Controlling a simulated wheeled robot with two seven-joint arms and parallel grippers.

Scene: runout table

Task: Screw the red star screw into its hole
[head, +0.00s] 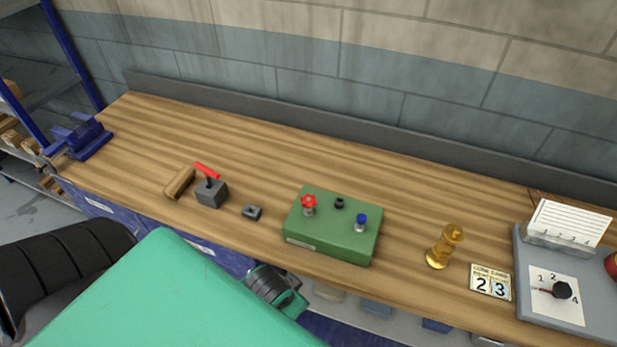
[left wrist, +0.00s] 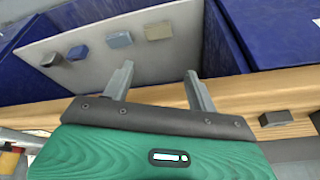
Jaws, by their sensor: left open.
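The red star screw (head: 309,202) stands upright at the left of the green block (head: 333,248). A blue-topped screw (head: 361,222) stands at the block's right, and a small black round piece (head: 339,203) sits between and behind them. I cannot tell how deep the red screw sits; its hole is not visible. My left arm crosses the front of the table in the head view, its fingers hidden there. In the left wrist view my left gripper (left wrist: 158,86) is open and empty by the table's front edge. My right gripper is not in view.
Left of the block are a small grey nut-like piece (head: 252,212), a grey box with a red lever (head: 211,193) and a wooden piece (head: 179,183). Right of it stand a gold figure (head: 443,248) and a number card (head: 490,283). The table's back middle is clear.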

